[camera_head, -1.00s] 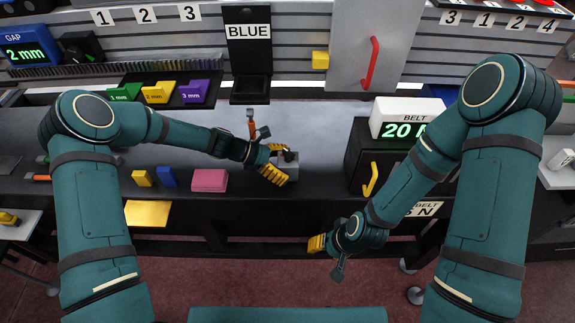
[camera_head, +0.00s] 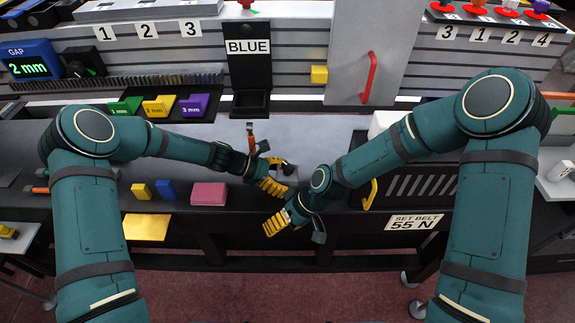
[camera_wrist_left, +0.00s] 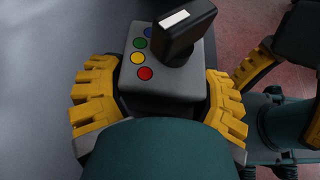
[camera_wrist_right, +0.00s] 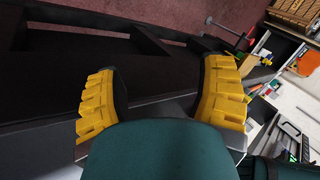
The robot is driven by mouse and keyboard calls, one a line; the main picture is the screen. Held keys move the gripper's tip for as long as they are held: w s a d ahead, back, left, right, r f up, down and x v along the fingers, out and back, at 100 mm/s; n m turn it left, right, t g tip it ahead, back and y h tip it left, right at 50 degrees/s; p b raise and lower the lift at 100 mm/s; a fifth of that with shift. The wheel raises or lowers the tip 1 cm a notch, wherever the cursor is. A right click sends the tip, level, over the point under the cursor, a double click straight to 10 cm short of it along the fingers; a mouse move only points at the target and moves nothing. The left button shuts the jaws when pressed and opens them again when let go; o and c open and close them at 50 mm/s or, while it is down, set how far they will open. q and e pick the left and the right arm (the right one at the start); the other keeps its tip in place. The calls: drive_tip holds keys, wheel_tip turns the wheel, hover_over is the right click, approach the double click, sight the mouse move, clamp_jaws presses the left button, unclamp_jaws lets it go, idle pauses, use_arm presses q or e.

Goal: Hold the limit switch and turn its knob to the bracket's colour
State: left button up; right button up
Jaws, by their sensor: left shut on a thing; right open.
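The limit switch (camera_wrist_left: 158,95) is a grey box with a black knob (camera_wrist_left: 178,38) on top. Coloured dots in green, blue, yellow and red lie in an arc beside the knob, and a white mark shows on the knob's top. My left gripper (camera_head: 276,176) is shut on the switch, its yellow fingers on both sides of the box. My right gripper (camera_head: 277,224) is open and empty, in front of the table edge and just below the left gripper. The black bracket (camera_head: 249,62) at the back carries a label reading BLUE.
Small yellow (camera_head: 141,191) and blue (camera_head: 166,189) blocks and a pink block (camera_head: 208,194) lie left of the switch. A black cabinet with a yellow handle (camera_head: 370,194) stands to the right. A red handle (camera_head: 369,78) is on the back panel.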

drive_tip(key=w+a+r+n+g+y, duration=0.15)
drive_tip(key=w+r+n, duration=0.35)
drive_tip(key=r+n, duration=0.5)
drive_tip(key=w+a+r+n+g+y, duration=0.15)
drive_tip(key=w+r+n, duration=0.4)
drive_tip(key=r, duration=0.75)
drive_tip(key=n+t+h, duration=0.1)
drive_tip(key=n+h, duration=0.4)
drive_tip(key=h, duration=0.1)
approach(288, 165)
drive_tip(key=x, duration=1)
drive_tip(key=shift+a, duration=0.1)
drive_tip(key=shift+c, duration=0.2)
drive_tip(key=c, duration=1.1)
